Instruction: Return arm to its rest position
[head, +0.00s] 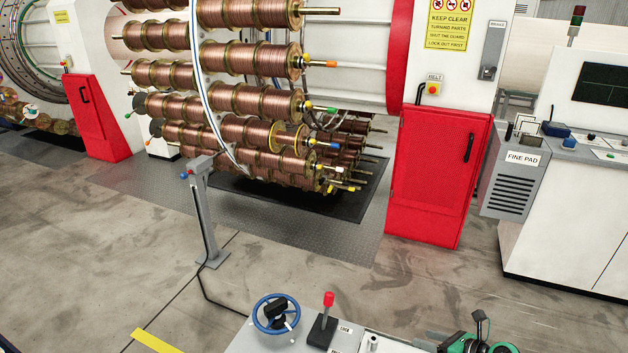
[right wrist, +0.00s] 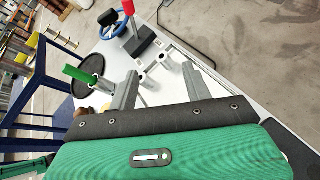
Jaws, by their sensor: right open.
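My right gripper (head: 432,341) is at the bottom edge of the head view, over the right part of a grey console top. Its green body is partly cut off by the frame edge. In the right wrist view, its two grey fingers (right wrist: 160,88) stand apart with nothing held between them. A white panel with small round fittings (right wrist: 168,68) shows beyond and between the fingers. My left gripper is not in the head view.
A blue handwheel (head: 276,314) and a red-knobbed lever (head: 328,299) rise from the console left of my right gripper. A grey post (head: 203,215), copper spools (head: 250,95) and a red cabinet (head: 437,175) stand beyond. A dark round disc (right wrist: 91,75) is beside the fingers.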

